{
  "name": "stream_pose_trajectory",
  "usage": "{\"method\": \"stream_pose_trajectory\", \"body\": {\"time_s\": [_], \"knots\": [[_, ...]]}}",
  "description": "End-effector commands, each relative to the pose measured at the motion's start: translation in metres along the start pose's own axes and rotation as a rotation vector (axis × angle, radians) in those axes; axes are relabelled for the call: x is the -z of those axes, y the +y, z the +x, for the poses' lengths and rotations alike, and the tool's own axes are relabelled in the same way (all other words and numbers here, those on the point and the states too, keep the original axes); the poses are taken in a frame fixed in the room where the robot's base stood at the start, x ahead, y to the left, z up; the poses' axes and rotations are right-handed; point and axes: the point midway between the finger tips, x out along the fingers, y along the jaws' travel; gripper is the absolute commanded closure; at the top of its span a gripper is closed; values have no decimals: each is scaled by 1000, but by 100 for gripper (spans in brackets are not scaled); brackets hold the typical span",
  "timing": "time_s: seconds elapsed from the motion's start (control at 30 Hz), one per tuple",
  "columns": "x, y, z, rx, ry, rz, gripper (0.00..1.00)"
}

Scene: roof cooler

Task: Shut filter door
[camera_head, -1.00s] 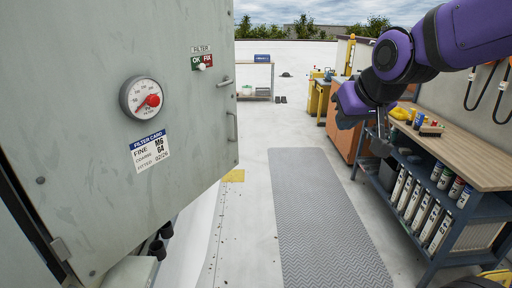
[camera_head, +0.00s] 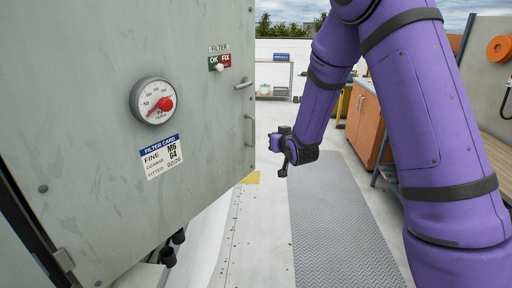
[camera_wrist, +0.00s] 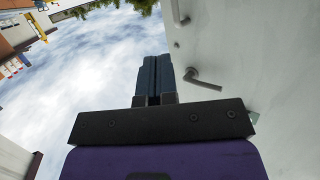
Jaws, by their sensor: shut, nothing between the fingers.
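The filter door (camera_head: 90,120) is a large grey-green panel filling the left of the head view. It carries a round gauge, a filter card, and handles (camera_head: 250,130) near its right edge. A hinge and a dark strip show at its lower left; how far it stands open I cannot tell. My gripper (camera_head: 283,168) is just right of the door's free edge, apart from it. In the wrist view its dark fingers (camera_wrist: 153,78) are shut and empty. There the door face (camera_wrist: 265,60) is on the right, with a bent lever handle (camera_wrist: 204,80) close beside the fingertips.
A grey ribbed mat (camera_head: 335,225) lies on the pale floor to the right of the door. An orange cabinet (camera_head: 366,122) and a workbench stand further right, partly behind my arm. A small shelf (camera_head: 274,80) stands at the back. Dark pipe ends (camera_head: 170,250) show below the door.

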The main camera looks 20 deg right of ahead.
Motion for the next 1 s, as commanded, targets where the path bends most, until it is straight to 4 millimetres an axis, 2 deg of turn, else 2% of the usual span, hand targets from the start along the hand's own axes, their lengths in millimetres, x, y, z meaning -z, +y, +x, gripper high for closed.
{"method": "stream_pose_trajectory", "body": {"time_s": [0.03,0.2,0.4,0.53,0.67,0.77,1.0], "knots": [[-17,-2,10,6,20,-5,100],[-58,-8,31,33,123,-19,100],[-91,-12,41,58,206,-30,100],[-99,-13,43,66,232,-33,100],[-99,-14,49,68,240,-34,100],[-96,-15,61,68,242,-33,100],[-85,-19,103,69,242,-33,100]]}}
